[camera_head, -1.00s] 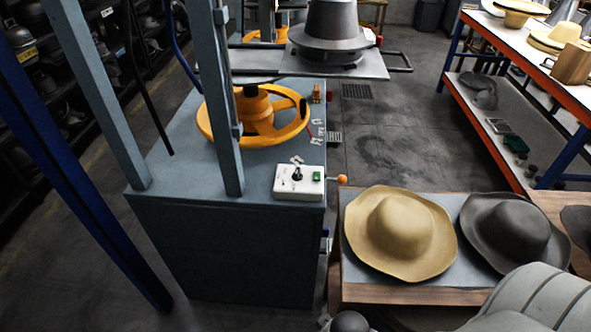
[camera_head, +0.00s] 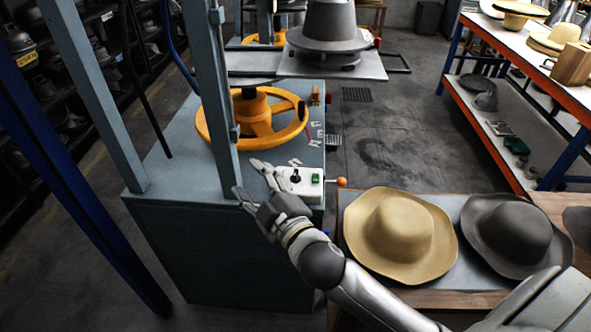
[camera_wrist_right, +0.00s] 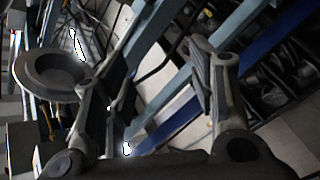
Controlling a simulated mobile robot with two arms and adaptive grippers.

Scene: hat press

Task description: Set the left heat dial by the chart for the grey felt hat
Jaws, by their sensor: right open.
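The white control box (camera_head: 303,184) sits on the near right corner of the grey-blue press table. A black dial knob (camera_head: 296,175) stands on its top beside a green button (camera_head: 315,178). My right gripper (camera_head: 246,177) is open and empty, just left of the box; in this view one finger overlaps the box's left edge, and I cannot tell whether it touches. The open fingers also show in the right wrist view (camera_wrist_right: 160,78), with no dial clearly visible between them. The grey felt hat (camera_head: 505,236) lies on the side table at the right. I cannot make out a readable chart. My left gripper is not in view.
A tan hat (camera_head: 402,232) lies beside the grey one. A yellow handwheel (camera_head: 258,122) and an upright post (camera_head: 218,90) stand behind and left of the box. An orange-knobbed lever (camera_head: 341,182) sticks out at its right. Small white cards (camera_head: 316,134) lie behind it.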

